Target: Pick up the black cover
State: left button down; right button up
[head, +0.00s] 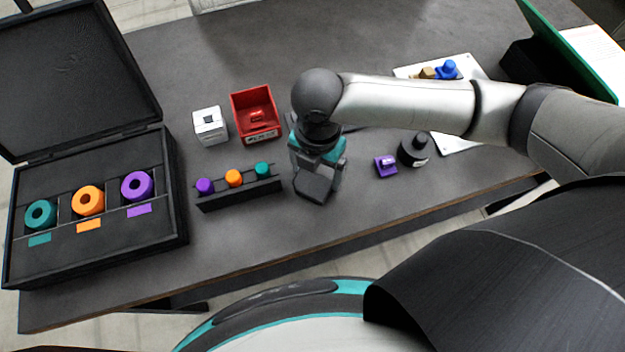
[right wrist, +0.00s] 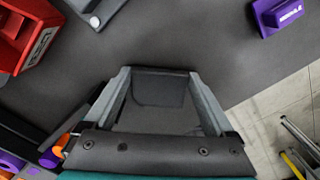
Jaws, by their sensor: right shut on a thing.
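My right gripper (head: 318,178) hangs over the front middle of the table, to the right of the peg block. It also shows in the right wrist view (right wrist: 158,82), where its two grey fingers are shut on a dark, flat-faced piece, which I take to be the black cover (right wrist: 158,92). In the head view the black cover (head: 313,188) shows as a dark square face at the fingertips. I cannot tell whether it is clear of the table. My left gripper is not in view.
A black peg block (head: 240,194) with purple, orange and teal pegs stands close left of the gripper. A red bin (head: 256,115) and white box (head: 210,125) stand behind. A purple part (head: 385,166) and black knobbed piece (head: 411,152) sit right. An open black case (head: 170,190) is far left.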

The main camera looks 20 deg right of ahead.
jog(key=c, duration=0.4)
jog(key=shift+r, duration=0.1)
